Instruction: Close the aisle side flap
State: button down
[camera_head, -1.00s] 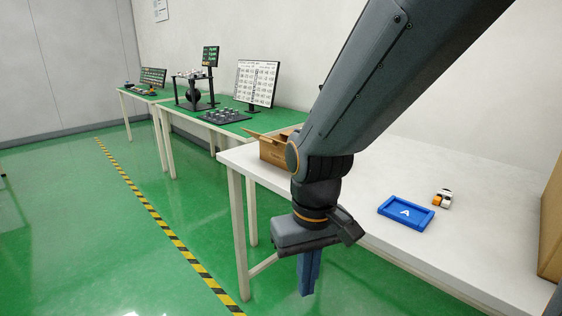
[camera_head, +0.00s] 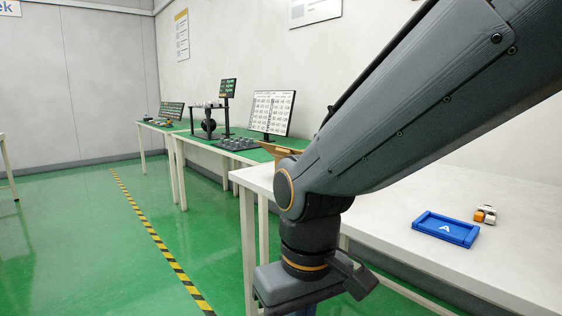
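A small part of a brown cardboard box with a raised flap (camera_head: 285,151) shows at the far left end of the white table. My arm hides most of the box, so I cannot tell which of its flaps are open. My gripper (camera_head: 306,311) hangs low in front of the table's aisle edge, pointing down.
The white table (camera_head: 400,231) carries a blue tray marked A (camera_head: 446,228) and a small orange and white object (camera_head: 484,214). Green workbenches (camera_head: 245,154) with screens stand behind. A yellow-black floor stripe (camera_head: 160,243) runs along the open green aisle at left.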

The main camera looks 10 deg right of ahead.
aim_at(279, 152)
jog(key=z, duration=0.55)
jog(key=k, duration=1.3)
jog(key=i, duration=0.45)
jog(key=u, duration=0.95)
jog(key=i, duration=1)
jog(key=z, duration=0.05)
